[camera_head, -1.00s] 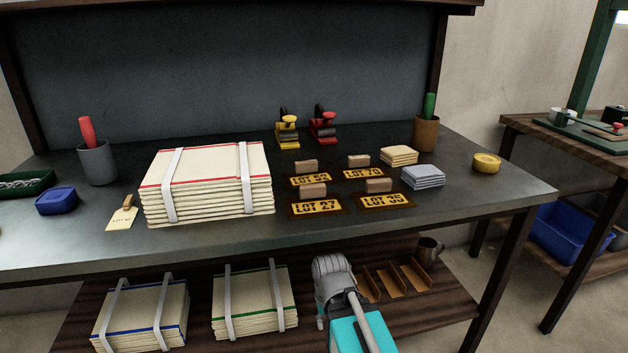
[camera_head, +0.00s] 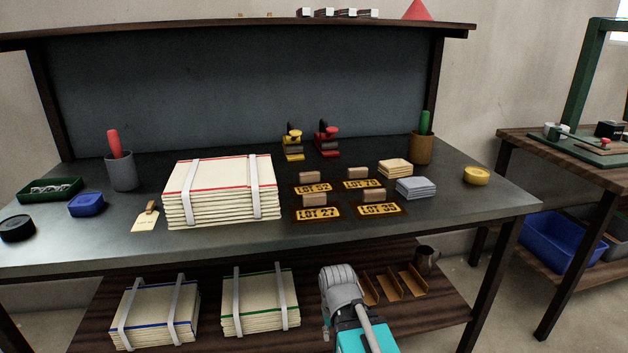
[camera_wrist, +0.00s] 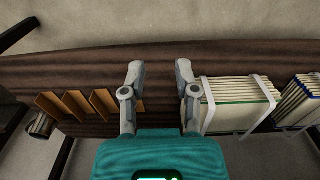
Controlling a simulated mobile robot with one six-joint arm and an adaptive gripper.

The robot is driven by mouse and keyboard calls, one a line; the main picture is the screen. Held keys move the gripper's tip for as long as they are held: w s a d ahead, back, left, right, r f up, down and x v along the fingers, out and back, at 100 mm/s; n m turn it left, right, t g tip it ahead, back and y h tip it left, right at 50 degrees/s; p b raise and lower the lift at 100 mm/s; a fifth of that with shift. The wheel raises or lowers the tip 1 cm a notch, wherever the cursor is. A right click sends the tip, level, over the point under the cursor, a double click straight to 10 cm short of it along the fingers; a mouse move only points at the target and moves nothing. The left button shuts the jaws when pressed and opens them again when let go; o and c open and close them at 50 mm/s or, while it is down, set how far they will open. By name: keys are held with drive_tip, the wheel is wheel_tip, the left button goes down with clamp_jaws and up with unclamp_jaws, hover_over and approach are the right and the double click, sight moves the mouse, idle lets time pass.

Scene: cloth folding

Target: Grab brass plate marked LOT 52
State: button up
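The brass plate marked LOT 52 (camera_head: 312,188) lies on the dark table top, in the back left of a group of plates. It has a small brown block handle (camera_head: 306,177) at its back edge. The plates LOT 75 (camera_head: 362,184), LOT 27 (camera_head: 318,213) and LOT 35 (camera_head: 379,209) lie beside and in front of it. My gripper (camera_wrist: 158,78) is open and empty in the wrist view, over the lower wooden shelf. It is well away from the plates, which the wrist view does not show.
A strapped stack of cloths (camera_head: 222,190) stands left of the plates. Folded grey cloths (camera_head: 415,187) and cream cloths (camera_head: 395,168) lie to their right. Yellow and red stamps (camera_head: 326,140) stand behind. The table's front edge (camera_head: 300,241) and lower-shelf cloth stacks (camera_head: 260,302) are near my arm.

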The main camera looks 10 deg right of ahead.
drive_tip(key=shift+s+r+p, duration=0.2)
drive_tip(key=shift+r+p, duration=0.25)
drive_tip(key=shift+r, duration=0.15)
drive_tip(key=shift+s+r+p, duration=0.2)
drive_tip(key=shift+r+p, duration=0.2)
drive_tip(key=shift+r, duration=0.15)
drive_tip(key=shift+o, duration=1.2)
drive_tip(key=shift+a, duration=0.15)
